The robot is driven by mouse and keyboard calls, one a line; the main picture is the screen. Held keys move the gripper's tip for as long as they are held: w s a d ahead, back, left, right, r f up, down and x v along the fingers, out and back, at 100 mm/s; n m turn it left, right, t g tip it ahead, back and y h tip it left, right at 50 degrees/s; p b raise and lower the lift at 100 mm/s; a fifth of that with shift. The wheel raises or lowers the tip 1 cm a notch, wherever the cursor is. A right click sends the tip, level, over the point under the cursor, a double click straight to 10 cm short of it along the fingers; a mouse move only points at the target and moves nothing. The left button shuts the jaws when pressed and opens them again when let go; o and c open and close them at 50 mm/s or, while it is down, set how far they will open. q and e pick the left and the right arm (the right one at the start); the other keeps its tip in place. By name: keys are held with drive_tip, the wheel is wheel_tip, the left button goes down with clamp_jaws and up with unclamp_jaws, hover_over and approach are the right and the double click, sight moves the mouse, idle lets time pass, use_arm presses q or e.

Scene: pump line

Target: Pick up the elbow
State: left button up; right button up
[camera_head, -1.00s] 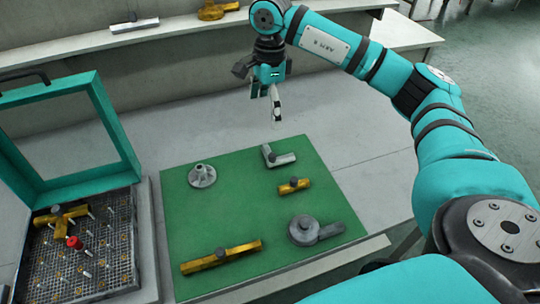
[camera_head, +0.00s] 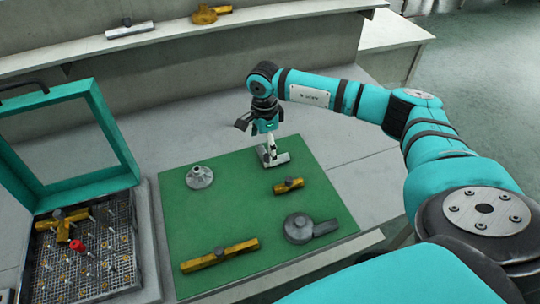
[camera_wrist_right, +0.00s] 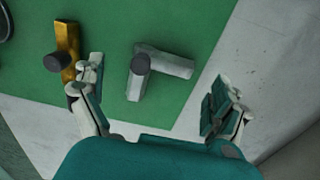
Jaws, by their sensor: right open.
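The elbow is a grey L-shaped pipe piece (camera_head: 281,158) lying at the back right of the green mat (camera_head: 230,205). In the right wrist view the elbow (camera_wrist_right: 165,63) lies between my two fingers, a little ahead of the tips. My right gripper (camera_head: 268,152) is directly over the elbow in the head view and hides part of it. In the right wrist view the right gripper (camera_wrist_right: 158,95) is open, with nothing held. I cannot tell from these views whether a finger touches the elbow. My left gripper is not in view.
On the mat are a short brass piece (camera_head: 289,186), a grey flanged cone (camera_head: 200,177), a grey round pump part (camera_head: 300,229) and a long brass bar (camera_head: 220,255). A teal-lidded case (camera_head: 85,240) with pegs stands left. A back shelf (camera_head: 75,48) holds more parts.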

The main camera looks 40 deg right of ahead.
wheel_tip(320, 180, down, 3)
drive_tip(key=shift+w+f, duration=0.15)
drive_tip(key=shift+f, duration=0.05)
drive_tip(key=c, duration=1.3)
